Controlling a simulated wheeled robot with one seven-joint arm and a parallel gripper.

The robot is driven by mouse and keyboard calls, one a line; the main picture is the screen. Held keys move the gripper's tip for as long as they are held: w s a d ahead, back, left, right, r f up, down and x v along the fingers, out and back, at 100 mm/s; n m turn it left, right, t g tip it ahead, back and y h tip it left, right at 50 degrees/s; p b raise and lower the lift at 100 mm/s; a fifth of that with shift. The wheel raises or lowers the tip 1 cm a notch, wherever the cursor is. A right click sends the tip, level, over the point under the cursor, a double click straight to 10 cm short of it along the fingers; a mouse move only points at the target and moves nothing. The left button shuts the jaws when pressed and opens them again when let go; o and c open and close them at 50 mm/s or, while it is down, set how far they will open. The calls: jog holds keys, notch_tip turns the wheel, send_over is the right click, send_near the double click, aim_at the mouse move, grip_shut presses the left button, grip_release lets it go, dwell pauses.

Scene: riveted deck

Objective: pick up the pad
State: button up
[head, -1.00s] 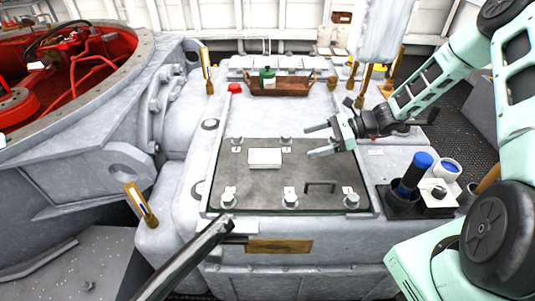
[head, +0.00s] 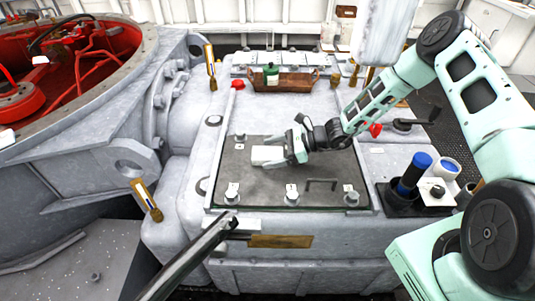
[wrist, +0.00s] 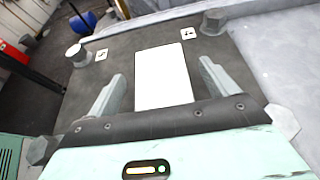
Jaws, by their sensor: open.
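The pad is a white rectangular block (head: 267,156) lying on the dark hatch plate (head: 240,190). It also shows in the wrist view as a white rectangle (wrist: 164,76). My gripper (head: 291,150) is open just at the right end of the pad, low over the plate. In the wrist view my gripper's two fingers (wrist: 161,93) lie on either side of the pad's near part, with a gap on each side. The pad's near end is hidden behind the gripper body. I cannot tell how high the fingertips are above the plate.
Bolts (head: 292,195) and a black handle (head: 322,183) stand up from the hatch plate. A wooden tray (head: 297,83) with a green bottle (head: 270,74) is at the back. A black holder with a blue-capped cylinder (head: 414,173) stands at the right.

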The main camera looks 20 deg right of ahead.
jog(key=shift+x, duration=0.85)
jog(key=c, duration=1)
jog(key=shift+c, duration=0.2)
jog(key=shift+r, duration=0.2)
